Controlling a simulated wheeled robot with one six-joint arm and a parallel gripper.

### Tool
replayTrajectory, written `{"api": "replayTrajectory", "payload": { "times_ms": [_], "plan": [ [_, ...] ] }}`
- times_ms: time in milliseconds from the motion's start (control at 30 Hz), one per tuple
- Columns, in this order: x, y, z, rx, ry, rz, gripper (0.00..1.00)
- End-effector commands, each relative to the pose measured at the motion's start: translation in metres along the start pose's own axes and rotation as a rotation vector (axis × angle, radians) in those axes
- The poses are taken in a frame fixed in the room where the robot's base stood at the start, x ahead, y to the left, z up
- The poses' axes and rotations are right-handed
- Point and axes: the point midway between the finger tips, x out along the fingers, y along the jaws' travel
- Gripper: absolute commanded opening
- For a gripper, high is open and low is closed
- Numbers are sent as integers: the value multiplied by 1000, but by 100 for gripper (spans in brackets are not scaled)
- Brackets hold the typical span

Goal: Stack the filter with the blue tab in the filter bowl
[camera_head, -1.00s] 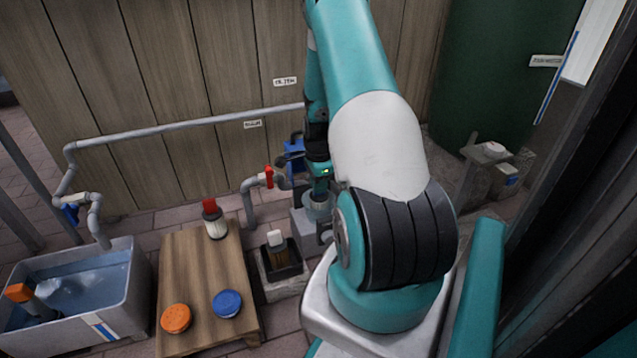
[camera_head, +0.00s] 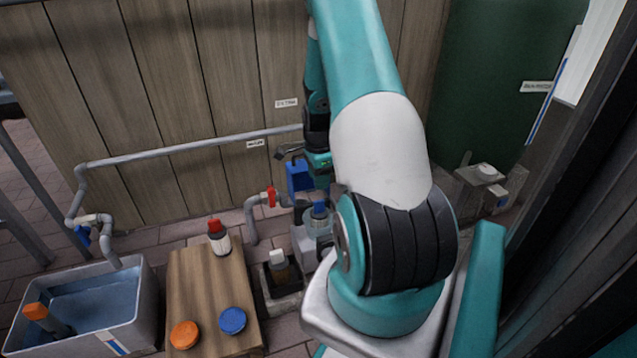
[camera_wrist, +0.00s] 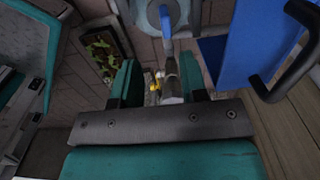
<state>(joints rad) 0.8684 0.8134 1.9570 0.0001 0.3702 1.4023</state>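The filter with the blue tab (camera_head: 320,208) stands in the pale, clear-looking filter bowl (camera_head: 320,228), partly hidden by my arm. In the wrist view the blue tab (camera_wrist: 166,20) shows at the top edge, over the round bowl (camera_wrist: 150,14). My gripper (camera_head: 288,152) is up beside the blue housing, above and apart from the filter. In the wrist view its two teal fingers (camera_wrist: 158,82) are spread with nothing held between them. How deep the filter sits is hidden.
A blue housing (camera_head: 298,177) with a black handle (camera_wrist: 290,60) is close to my gripper. A red valve handle (camera_head: 271,196) is on the pipe. The wooden table (camera_head: 190,285) holds a red-tabbed filter (camera_head: 218,240), an orange lid (camera_head: 184,335) and a blue lid (camera_head: 232,320). A water tub (camera_head: 140,310) stands left.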

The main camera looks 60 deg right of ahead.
Motion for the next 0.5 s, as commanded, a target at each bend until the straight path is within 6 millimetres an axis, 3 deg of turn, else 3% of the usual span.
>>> {"api": "replayTrajectory", "payload": {
  "times_ms": [33,100,400,500],
  "plan": [
    [-14,0,0,0,0,-1,40],
    [-22,0,0,0,0,0,40],
    [-29,0,1,-4,-1,1,40],
    [-39,-1,16,-66,-9,-8,40]
  ]
}}
